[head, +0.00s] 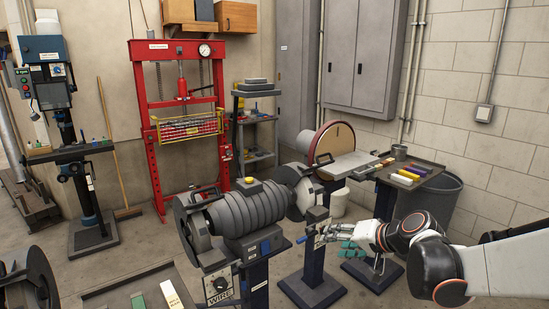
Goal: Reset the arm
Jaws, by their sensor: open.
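My arm reaches in from the right edge of the head view, with white links and black and orange joints. My gripper (322,236) is at its left end and points left. It is open, and I see nothing held between its fingers. It is just right of the grey bench grinder (245,208), in front of a dark pedestal stand. The small size of the fingers hides whether they touch the stand.
A disc sander (340,165) stands behind my gripper, beside a tray of coloured bars (408,174). A red press (180,130) and a drill press (62,140) stand further back. A tray with green and cream blocks (170,295) is at the front left. Open floor shows before the red press.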

